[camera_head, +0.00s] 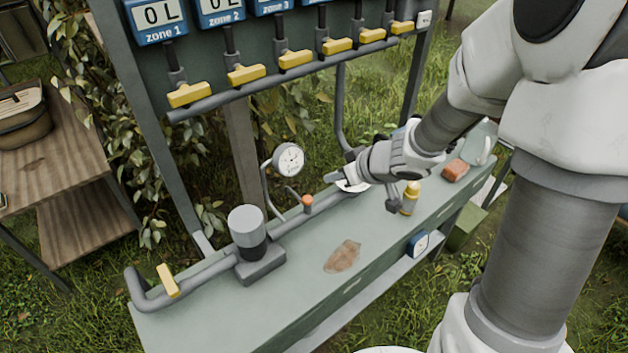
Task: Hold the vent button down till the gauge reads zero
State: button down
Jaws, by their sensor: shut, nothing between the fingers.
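The gauge (288,159) is a round white dial on a thin bent tube above the bench pipe. Its needle is too small to read. A small orange-red button (307,202), which looks like the vent button, stands on the pipe below and right of the gauge. My gripper (341,180) is shut and empty. Its fingertips are right of the button and a little above the pipe, apart from the button in the picture. A white round thing (353,188) is partly hidden under the gripper.
A grey cylinder (247,228) and a yellow-handled valve (168,281) sit left along the pipe. A row of yellow valves (246,75) hangs above. A brown leaf-like patch (343,256) lies in front.

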dwell(0.3)
jog(key=b, duration=0.7)
send_over(308, 200)
jog(key=d, duration=0.1)
notch_tip(308, 200, down, 9)
jog(key=shift+s+d+f+b, duration=0.1)
jog(key=shift+s+f+b, duration=0.1)
jog(key=shift+f+b, duration=0.25)
jog(key=shift+s+f+b, duration=0.2)
jog(key=shift+f+b, duration=0.05)
jog(key=shift+f, duration=0.35)
